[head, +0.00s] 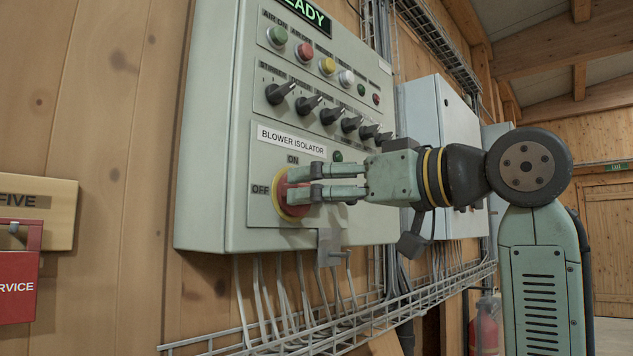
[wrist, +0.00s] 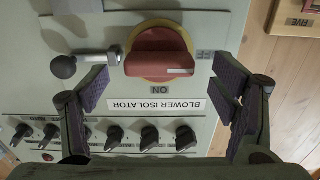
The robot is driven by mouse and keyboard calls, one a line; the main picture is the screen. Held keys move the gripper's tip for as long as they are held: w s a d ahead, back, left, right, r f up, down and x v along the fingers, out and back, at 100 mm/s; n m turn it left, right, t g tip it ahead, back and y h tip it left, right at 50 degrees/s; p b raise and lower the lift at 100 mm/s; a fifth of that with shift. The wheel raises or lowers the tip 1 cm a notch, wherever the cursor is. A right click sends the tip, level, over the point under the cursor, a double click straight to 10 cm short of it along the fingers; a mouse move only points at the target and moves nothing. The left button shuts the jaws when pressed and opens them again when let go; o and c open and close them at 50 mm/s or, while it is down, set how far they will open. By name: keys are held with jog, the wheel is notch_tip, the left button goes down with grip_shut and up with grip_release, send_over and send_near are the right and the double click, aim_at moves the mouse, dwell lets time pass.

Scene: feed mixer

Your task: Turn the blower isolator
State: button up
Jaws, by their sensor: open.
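The blower isolator is a red knob on a yellow round base (head: 283,197) on the grey-green control panel. ON is printed above it and OFF to its left. In the wrist view, turned upside down, the red knob (wrist: 158,50) has a white mark on the side towards OFF. My gripper (head: 300,183) is open in front of the knob. In the wrist view my gripper (wrist: 160,80) has one finger on each side, with gaps to the knob. I cannot tell how far the fingertips are from the panel face.
A metal rod with a black ball end (wrist: 64,67) sits beside the knob, close to one finger. A row of black selector switches (head: 308,104) and coloured buttons (head: 303,51) lies above. A cable tray (head: 340,325) runs below the panel.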

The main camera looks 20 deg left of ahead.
jog(key=shift+x, duration=1.1)
jog(key=shift+c, duration=0.6)
jog(key=c, duration=1)
jog(key=shift+c, duration=0.2)
